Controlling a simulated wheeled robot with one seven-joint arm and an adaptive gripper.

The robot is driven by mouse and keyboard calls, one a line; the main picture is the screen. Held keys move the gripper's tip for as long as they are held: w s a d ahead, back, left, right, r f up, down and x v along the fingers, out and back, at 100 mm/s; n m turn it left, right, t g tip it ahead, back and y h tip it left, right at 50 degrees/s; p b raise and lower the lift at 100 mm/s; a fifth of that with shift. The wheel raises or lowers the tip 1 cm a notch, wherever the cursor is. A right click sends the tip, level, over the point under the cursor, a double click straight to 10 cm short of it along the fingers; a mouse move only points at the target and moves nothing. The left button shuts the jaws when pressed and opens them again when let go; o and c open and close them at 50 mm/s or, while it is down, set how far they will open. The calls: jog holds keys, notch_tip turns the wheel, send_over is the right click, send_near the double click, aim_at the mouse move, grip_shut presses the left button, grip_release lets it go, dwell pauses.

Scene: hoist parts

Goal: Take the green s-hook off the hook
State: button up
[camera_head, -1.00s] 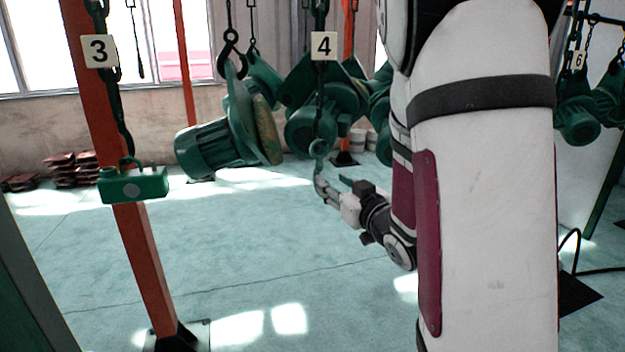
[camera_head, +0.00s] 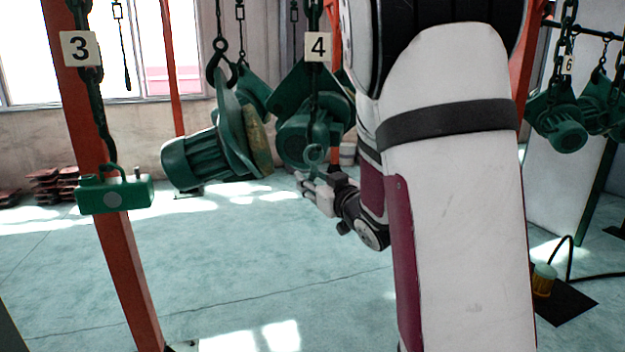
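A small green loop (camera_head: 315,154), which looks like the s-hook, hangs at the lower end of the dark chain (camera_head: 314,98) under the number 4 plate (camera_head: 318,47). The hook it hangs from is hard to make out against the green hoist body behind. My gripper (camera_head: 306,180) is just below the loop, pointing up and left. Its light fingertips overlap the loop's lower end in the picture. I cannot tell whether they touch it or whether the fingers are closed on it.
Green hoist motors (camera_head: 205,150) hang behind and left of my gripper. More hoists (camera_head: 560,125) hang at right. The floor (camera_head: 240,280) in front is clear.

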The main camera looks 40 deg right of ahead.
jog(key=shift+w, duration=0.35)
jog(key=shift+c, duration=0.3)
grip_shut()
